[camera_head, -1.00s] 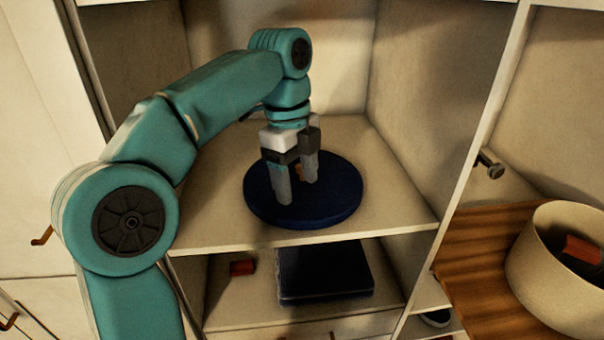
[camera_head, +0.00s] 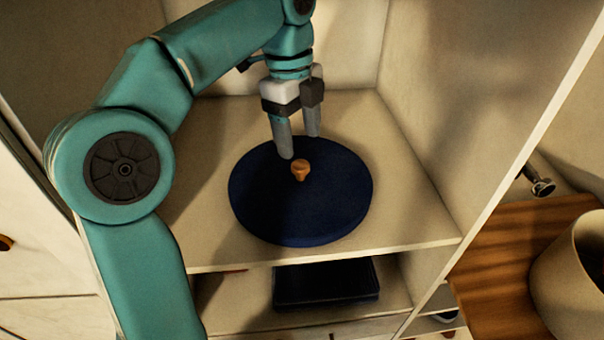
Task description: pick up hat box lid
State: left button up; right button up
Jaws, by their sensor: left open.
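The hat box lid (camera_head: 300,215) is a round, dark blue disc lying flat on the upper shelf. A small orange-brown knob (camera_head: 300,170) stands at its middle. My left gripper (camera_head: 302,147) is open and points down over the far part of the lid. Its fingertips show just behind the knob, with the left fingertip close to the knob's left side. Nothing is between the fingers. I cannot tell whether the fingertips touch the lid. My right gripper is not in view.
The cream shelf (camera_head: 410,215) has upright side walls close on both sides. A dark box (camera_head: 325,283) lies on the shelf below. At the right, a cream round container (camera_head: 570,285) stands on a wooden surface (camera_head: 495,265). A metal fitting (camera_head: 538,182) sticks out nearby.

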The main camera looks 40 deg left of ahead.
aim_at(301, 164)
pick_arm(q)
jog(key=f, duration=0.1)
jog(key=w+f, duration=0.1)
jog(key=f, duration=0.1)
jog(key=shift+w+a+f, duration=0.15)
jog(key=shift+a+f, duration=0.2)
jog(key=shift+f, duration=0.05)
jog(key=s+f, duration=0.1)
jog(key=d+f, duration=0.1)
jog(key=f, duration=0.1)
jog(key=shift+s+b, duration=0.3)
jog(key=shift+s, duration=0.1)
jog(key=shift+a+f, duration=0.2)
jog(key=shift+f, duration=0.2)
jog(key=shift+w+f, duration=0.25)
jog(key=shift+w, duration=0.1)
jog(key=shift+w+f, duration=0.1)
jog(key=shift+w, duration=0.25)
jog(key=shift+d, duration=0.25)
jog(key=shift+c, duration=0.3)
jog(key=shift+s+r, duration=0.2)
jog(key=shift+s, duration=0.15)
jog(key=c, duration=0.5)
jog(key=shift+s+a, duration=0.15)
jog(key=shift+s, duration=0.05)
jog(key=c, duration=0.5)
jog(key=shift+w+a, duration=0.1)
jog(key=shift+c, duration=0.6)
jog(key=shift+w, duration=0.2)
